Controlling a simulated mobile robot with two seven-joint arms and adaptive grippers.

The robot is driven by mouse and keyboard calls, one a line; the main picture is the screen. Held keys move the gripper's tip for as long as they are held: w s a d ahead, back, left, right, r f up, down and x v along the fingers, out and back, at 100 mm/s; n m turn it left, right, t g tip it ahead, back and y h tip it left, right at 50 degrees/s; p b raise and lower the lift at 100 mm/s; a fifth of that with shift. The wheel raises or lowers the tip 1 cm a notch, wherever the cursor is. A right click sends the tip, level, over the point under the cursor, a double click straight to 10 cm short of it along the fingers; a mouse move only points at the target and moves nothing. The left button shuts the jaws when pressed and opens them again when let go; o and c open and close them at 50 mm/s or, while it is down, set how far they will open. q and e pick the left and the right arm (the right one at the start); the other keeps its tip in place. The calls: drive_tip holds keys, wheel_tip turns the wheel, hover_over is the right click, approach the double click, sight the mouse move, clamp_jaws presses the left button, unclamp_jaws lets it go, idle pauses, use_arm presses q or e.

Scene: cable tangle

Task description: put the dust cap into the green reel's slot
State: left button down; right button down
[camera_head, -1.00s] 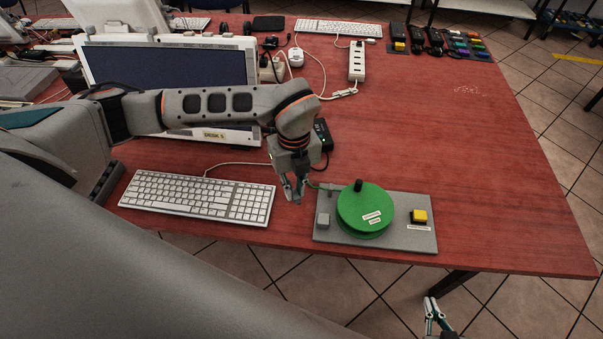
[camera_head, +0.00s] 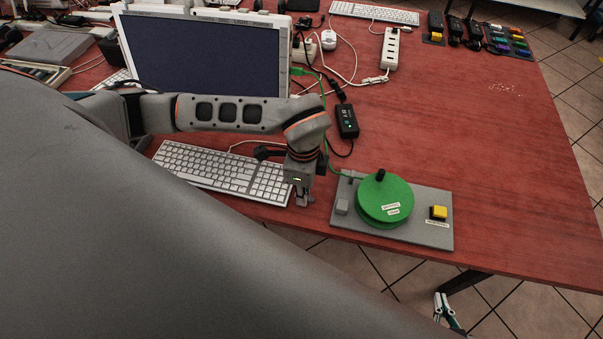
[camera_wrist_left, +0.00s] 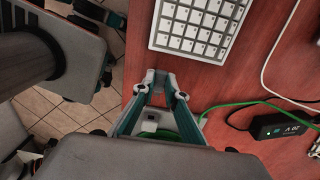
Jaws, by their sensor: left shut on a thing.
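The green reel (camera_head: 385,200) sits on a grey board near the table's front edge, with a black knob on top. I cannot make out its slot. My left gripper (camera_head: 302,203) is left of the board, over the table's front edge by the keyboard's right end, fingers down. In the left wrist view its fingertips (camera_wrist_left: 160,87) are shut on a small grey piece, apparently the dust cap (camera_wrist_left: 159,76). Part of the green reel (camera_wrist_left: 158,134) shows behind the fingers. My right gripper (camera_head: 444,303) is low, beyond the table's front edge; its finger gap is unclear.
The grey board (camera_head: 428,233) carries a grey block (camera_head: 342,206) and a yellow block (camera_head: 438,212). A green cable (camera_wrist_left: 240,103) runs from the board. A white keyboard (camera_head: 220,170) lies left, a black adapter (camera_head: 347,121) behind. The table right of the board is clear.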

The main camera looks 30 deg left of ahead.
use_arm(q)
drive_tip(key=shift+w+d, duration=0.2)
drive_tip(key=shift+d, duration=0.5)
drive_tip(key=shift+w+d, duration=0.2)
drive_tip(key=shift+d, duration=0.5)
drive_tip(key=shift+w+d, duration=0.2)
drive_tip(key=shift+d, duration=0.5)
drive_tip(key=shift+a, duration=0.1)
drive_tip(key=shift+w+d, duration=0.15)
drive_tip(key=shift+d, duration=0.4)
drive_tip(key=shift+w+d, duration=0.15)
drive_tip(key=shift+d, duration=0.35)
drive_tip(key=c, duration=2)
unclamp_jaws()
drive_tip(key=shift+o, duration=0.2)
drive_tip(key=shift+r, duration=0.1)
wheel_tip(320, 180, up, 12)
